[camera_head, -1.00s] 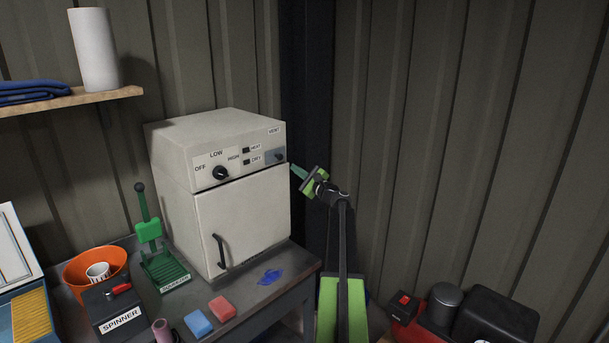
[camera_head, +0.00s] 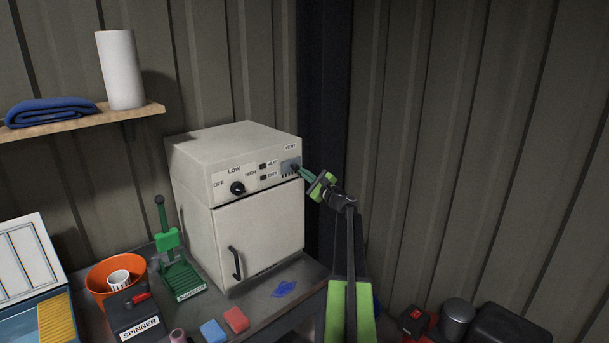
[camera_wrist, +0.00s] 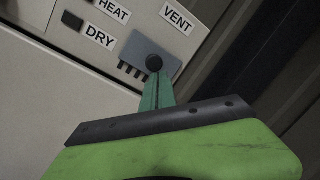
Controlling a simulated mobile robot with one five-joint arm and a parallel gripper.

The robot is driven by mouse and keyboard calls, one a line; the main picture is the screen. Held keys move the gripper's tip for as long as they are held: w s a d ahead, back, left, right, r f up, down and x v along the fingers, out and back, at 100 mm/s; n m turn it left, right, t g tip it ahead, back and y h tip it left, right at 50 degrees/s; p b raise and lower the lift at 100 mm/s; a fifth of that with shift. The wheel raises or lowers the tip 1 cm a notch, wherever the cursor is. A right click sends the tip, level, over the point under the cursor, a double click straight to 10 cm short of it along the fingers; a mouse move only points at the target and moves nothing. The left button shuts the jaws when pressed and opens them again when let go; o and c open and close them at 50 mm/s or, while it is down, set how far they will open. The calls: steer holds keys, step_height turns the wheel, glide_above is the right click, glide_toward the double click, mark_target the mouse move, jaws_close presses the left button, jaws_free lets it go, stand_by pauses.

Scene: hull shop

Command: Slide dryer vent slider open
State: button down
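The dryer (camera_head: 258,228) is a cream box on the bench with its door closed. Its vent slider (camera_head: 289,163) is a grey plate with a dark round knob at the front's upper right, under the VENT label. My gripper (camera_head: 299,171) reaches in from the right. Its teal fingers (camera_wrist: 155,82) look close together, with tips at the knob's lower side. They seem to touch it; I cannot see any grip around it.
A dark corner post (camera_head: 323,110) and ribbed wall stand close right of the dryer. A shelf (camera_head: 85,123) is at upper left.

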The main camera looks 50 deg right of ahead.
step_height(320, 180, up, 3)
steer(key=shift+r+p, duration=0.2)
steer(key=shift+p, duration=0.75)
steer(key=shift+f, duration=0.1)
steer(key=shift+d+f+b, duration=0.15)
steer(key=shift+f+b, duration=0.15)
steer(key=shift+b, duration=0.1)
steer(key=b, duration=0.4)
glide_toward(296, 159)
steer(key=s+d+f, duration=0.2)
steer(key=s+f, duration=0.1)
steer(key=s, duration=0.3)
steer(key=shift+s+f, duration=0.15)
steer(key=shift+f, duration=0.05)
